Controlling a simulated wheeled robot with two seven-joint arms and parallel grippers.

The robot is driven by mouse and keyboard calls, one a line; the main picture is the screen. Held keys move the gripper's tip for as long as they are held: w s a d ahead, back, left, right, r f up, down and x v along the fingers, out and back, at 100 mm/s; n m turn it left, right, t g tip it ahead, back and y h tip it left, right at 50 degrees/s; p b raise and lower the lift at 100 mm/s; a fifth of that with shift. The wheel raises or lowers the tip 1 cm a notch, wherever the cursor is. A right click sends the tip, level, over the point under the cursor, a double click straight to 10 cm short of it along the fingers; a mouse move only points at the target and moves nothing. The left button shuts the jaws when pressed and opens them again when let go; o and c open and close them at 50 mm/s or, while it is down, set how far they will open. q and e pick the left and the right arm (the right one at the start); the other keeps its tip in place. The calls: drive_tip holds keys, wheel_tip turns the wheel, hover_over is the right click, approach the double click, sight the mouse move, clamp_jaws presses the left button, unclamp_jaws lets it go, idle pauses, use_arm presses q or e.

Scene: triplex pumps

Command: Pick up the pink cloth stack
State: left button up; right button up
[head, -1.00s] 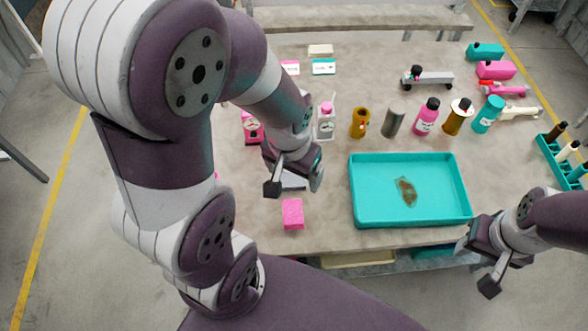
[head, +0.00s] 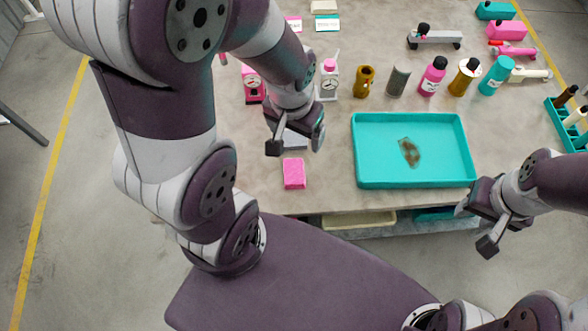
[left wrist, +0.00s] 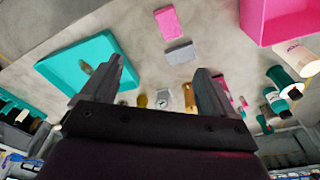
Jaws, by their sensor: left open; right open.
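The pink cloth stack (head: 294,173) lies on the table near its front edge, left of the teal tray. It also shows at the top of the left wrist view (left wrist: 167,22). A grey cloth stack (left wrist: 180,53) lies beside it and is partly hidden behind my left gripper in the head view. My left gripper (head: 296,143) is open and empty, above the table and just beyond the pink stack in the head picture. Its two fingers frame the lower middle of the left wrist view (left wrist: 155,85). My right gripper (head: 475,228) is open and empty at the table's front right corner.
The teal tray (head: 362,180) holds a brownish piece. Several bottles, including a pink one (head: 433,76), stand behind it. A teal rack (head: 556,118) is at right.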

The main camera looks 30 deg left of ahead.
use_arm(q)
drive_tip(key=shift+o, duration=0.3)
drive_tip(key=shift+o, duration=0.2)
drive_tip(key=shift+s+a+f, duration=0.1)
drive_tip(key=shift+s+f, duration=0.05)
drive_tip(key=n+g+p, duration=0.2)
drive_tip(key=n, duration=0.4)
hover_over(295, 173)
wheel_tip(295, 173, down, 15)
drive_tip(key=shift+n+t, duration=0.3)
wheel_tip(295, 173, down, 6)
drive_tip(key=b, duration=0.6)
drive_tip(key=shift+s+f, duration=0.1)
drive_tip(key=shift+f, duration=0.5)
wheel_tip(295, 173, down, 5)
drive_tip(key=b, duration=0.3)
drive_tip(key=shift+r, duration=0.2)
